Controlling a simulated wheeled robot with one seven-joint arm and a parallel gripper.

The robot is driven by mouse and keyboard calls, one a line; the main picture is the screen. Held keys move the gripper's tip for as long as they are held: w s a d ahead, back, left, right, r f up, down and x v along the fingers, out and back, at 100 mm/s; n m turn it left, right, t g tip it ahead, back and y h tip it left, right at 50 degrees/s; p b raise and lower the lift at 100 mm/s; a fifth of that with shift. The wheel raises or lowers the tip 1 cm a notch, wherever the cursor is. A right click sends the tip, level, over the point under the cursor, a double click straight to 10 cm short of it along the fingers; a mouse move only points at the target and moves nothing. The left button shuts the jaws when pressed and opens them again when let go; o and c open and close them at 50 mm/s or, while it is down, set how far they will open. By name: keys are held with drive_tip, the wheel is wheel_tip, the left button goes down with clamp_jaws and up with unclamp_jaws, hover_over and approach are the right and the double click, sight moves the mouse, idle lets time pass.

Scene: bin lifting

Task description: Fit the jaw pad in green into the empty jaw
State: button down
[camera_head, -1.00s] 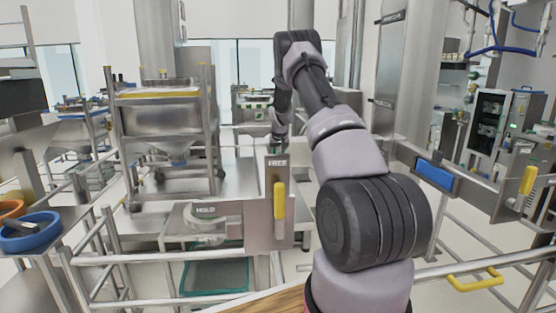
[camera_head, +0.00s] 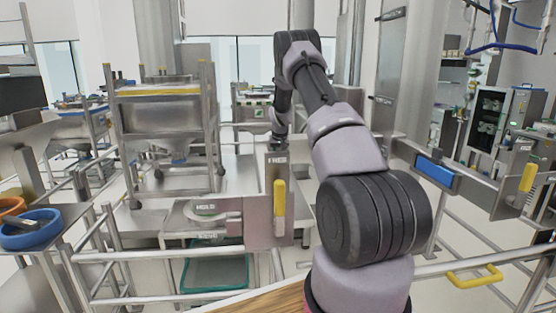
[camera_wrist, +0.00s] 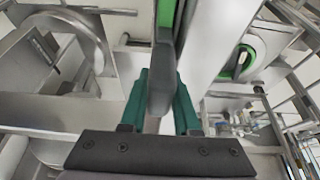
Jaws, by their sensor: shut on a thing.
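In the wrist view, my gripper (camera_wrist: 160,100) has teal fingers shut on a dark grey block (camera_wrist: 162,72). A green strip (camera_wrist: 165,12) shows at the block's far end, so this looks like the green jaw pad. In the head view, my gripper is small and mostly hidden behind a steel plate (camera_head: 258,222) with a yellow lever. A blue pad (camera_head: 435,171) sits on the steel bar at the right. I cannot make out the empty jaw for certain.
A round disc marked HOLD (camera_head: 206,208) lies left of the plate. Steel rails (camera_head: 150,256) cross the front. A blue ring (camera_head: 30,230) and an orange ring (camera_head: 10,205) lie at the left. A hopper frame (camera_head: 162,93) stands behind. A green-rimmed opening (camera_wrist: 238,62) shows at the right of the wrist view.

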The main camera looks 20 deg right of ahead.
drive_tip(key=shift+f, duration=0.65)
idle(0.5)
drive_tip(key=c, duration=0.6)
unclamp_jaws()
drive_tip(key=shift+o, duration=0.2)
